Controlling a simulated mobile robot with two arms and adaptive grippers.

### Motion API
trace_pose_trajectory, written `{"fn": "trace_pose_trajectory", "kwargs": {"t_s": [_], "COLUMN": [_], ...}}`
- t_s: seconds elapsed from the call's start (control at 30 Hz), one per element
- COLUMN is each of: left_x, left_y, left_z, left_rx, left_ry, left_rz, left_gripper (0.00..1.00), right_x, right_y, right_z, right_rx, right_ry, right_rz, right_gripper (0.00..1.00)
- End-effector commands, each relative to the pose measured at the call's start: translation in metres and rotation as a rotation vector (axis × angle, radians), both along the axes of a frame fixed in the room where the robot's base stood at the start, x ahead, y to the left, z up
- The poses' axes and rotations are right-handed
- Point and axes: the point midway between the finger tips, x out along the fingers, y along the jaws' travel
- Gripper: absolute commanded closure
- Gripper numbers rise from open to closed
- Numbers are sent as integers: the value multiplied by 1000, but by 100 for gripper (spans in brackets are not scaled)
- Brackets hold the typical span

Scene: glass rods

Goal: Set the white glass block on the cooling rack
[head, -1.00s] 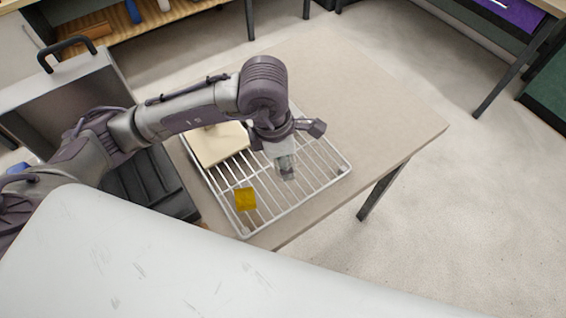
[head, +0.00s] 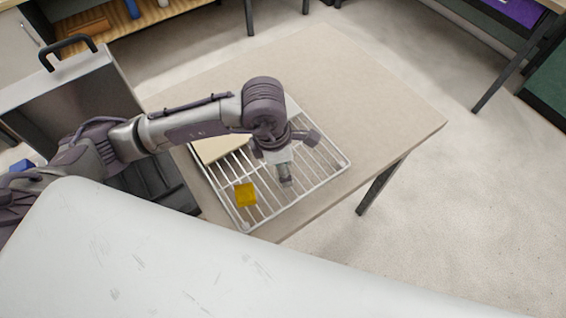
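The cooling rack (head: 318,188) is a white wire grid lying on the table. My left gripper (head: 285,179) points down over the middle-right of the rack, seen from above. A pale, whitish part shows at the gripper, but I cannot tell whether it is the white glass block or part of the hand. The finger gap is too small and too hidden to read. I cannot make out the white glass block for certain anywhere else. My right gripper is out of view.
An amber block (head: 245,194) sits at the rack's front left. A beige slab (head: 217,149) lies at its back left, partly behind my arm. The beige table (head: 365,110) is clear behind and right of the rack. A grey handled case (head: 80,85) stands left.

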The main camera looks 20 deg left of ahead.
Motion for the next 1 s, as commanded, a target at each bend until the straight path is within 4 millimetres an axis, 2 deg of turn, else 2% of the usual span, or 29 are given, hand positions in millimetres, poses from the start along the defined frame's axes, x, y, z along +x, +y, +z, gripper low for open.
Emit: {"fn": "trace_pose_trajectory", "kwargs": {"t_s": [0.27, 0.43, 0.57, 0.8, 1.0], "left_x": [0, 0, -1, -5, -8], "left_y": [0, 1, 4, 11, 14], "left_z": [0, 9, 31, 84, 113], "left_rx": [0, -1, -1, 0, 0], "left_ry": [0, -3, -6, -7, -3], "left_rz": [1, 0, 0, 0, 1], "left_gripper": [29, 29, 29, 29, 29], "right_x": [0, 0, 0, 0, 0], "right_y": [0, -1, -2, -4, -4], "right_z": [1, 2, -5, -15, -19], "right_rx": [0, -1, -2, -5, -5], "right_ry": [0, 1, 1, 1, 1], "right_rz": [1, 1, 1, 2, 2], "right_gripper": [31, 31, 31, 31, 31]}}
